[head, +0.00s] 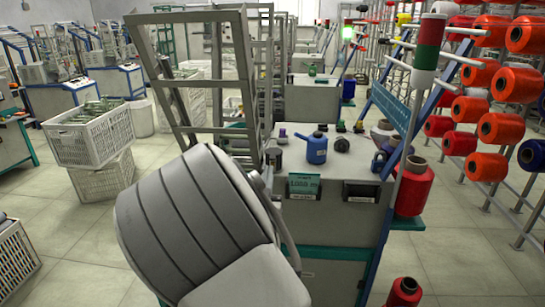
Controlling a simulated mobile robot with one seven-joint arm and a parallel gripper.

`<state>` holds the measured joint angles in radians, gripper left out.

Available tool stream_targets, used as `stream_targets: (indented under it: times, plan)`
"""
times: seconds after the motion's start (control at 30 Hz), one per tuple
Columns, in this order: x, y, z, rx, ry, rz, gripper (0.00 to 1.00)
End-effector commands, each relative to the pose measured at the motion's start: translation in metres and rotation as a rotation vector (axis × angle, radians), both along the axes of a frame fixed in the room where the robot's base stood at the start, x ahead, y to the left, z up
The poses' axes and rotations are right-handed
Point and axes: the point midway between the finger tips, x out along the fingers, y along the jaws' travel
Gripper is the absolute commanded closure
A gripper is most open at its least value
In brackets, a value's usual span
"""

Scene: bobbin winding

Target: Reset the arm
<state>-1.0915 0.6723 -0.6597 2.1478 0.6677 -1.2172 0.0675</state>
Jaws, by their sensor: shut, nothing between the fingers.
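A large grey, banded part of my arm (190,225) fills the lower middle of the head view. My gripper cannot be made out in this view. The arm covers the lower left part of the winding machine in front of me. The machine's grey cabinet (345,220) shows to the right of the arm, with a small green display on its front.
A blue oil can (317,149) stands on the cabinet top. A red thread cone (413,187) sits at its right side, another (404,292) below. A bobbin rack (490,120) stands right. Stacked white crates (95,138) stand left, with open floor between crates and arm.

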Motion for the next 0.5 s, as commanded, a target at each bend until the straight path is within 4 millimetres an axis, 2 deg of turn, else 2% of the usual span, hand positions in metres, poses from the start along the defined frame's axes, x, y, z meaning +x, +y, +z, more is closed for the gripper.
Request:
stream_targets:
  times: [0.27,0.37,0.5]
  plan:
    - [0.005,-0.048,0.008,0.144,0.277,-0.018,1.0]
    - [-0.002,-0.065,0.013,0.204,0.41,-0.001,1.0]
    - [-0.023,-0.082,0.028,0.267,0.57,0.041,1.0]
